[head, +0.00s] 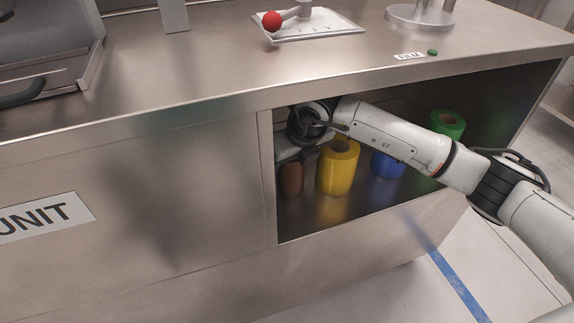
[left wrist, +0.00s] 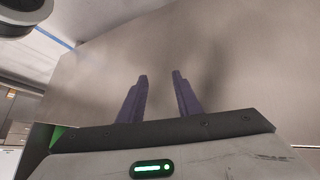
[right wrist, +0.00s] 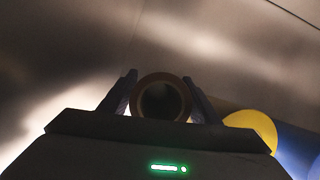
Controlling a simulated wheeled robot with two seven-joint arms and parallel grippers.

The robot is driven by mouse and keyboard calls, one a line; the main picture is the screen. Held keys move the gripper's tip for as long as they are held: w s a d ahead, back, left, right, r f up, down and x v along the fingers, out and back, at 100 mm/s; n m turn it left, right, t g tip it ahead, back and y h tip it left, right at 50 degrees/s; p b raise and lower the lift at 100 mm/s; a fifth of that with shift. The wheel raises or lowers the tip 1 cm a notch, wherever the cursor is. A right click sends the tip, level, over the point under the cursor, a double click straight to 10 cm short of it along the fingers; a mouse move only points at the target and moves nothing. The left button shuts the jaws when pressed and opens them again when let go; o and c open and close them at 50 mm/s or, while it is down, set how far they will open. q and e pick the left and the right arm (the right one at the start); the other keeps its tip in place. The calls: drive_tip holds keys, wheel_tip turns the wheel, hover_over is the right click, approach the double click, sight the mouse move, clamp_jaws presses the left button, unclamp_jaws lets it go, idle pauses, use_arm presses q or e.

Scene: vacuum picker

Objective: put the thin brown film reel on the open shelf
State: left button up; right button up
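The thin brown film reel (head: 291,179) stands upright at the left end of the open shelf (head: 310,225). It is partly hidden by my right gripper in the head view. In the right wrist view the reel's round end (right wrist: 162,97) lies between the two fingers of my right gripper (right wrist: 160,85), one close on each side. I cannot tell whether they press on it. My left gripper (left wrist: 160,78) has its fingers apart with nothing between them, facing a bare metal panel.
A yellow reel (head: 338,170) stands just right of the brown one. A blue reel (head: 387,165) and a green reel (head: 447,124) stand further right. The counter (head: 200,75) roofs the shelf. A tray with a red-ball lever (head: 272,21) sits on top.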

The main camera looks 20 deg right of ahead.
drive_tip(key=shift+r, duration=0.25)
drive_tip(key=shift+s+r+p, duration=0.15)
drive_tip(key=shift+r+p, duration=0.35)
drive_tip(key=shift+r, duration=0.05)
drive_tip(key=s+d, duration=0.1)
drive_tip(key=s, duration=0.2)
drive_tip(key=s+p, duration=0.1)
drive_tip(key=s, duration=0.3)
drive_tip(key=s+d, duration=0.1)
drive_tip(key=s, duration=0.2)
drive_tip(key=shift+s+d+f, duration=0.1)
drive_tip(key=shift+s+d, duration=0.15)
drive_tip(key=shift+d, duration=0.05)
use_arm(q)
drive_tip(key=shift+a+r+n+t+p, duration=0.3)
drive_tip(key=shift+a+r+n+t, duration=0.2)
drive_tip(key=shift+a+r, duration=0.35)
use_arm(e)
drive_tip(key=shift+s+d, duration=0.15)
drive_tip(key=shift+s, duration=0.5)
use_arm(q)
drive_tip(key=shift+d, duration=0.2)
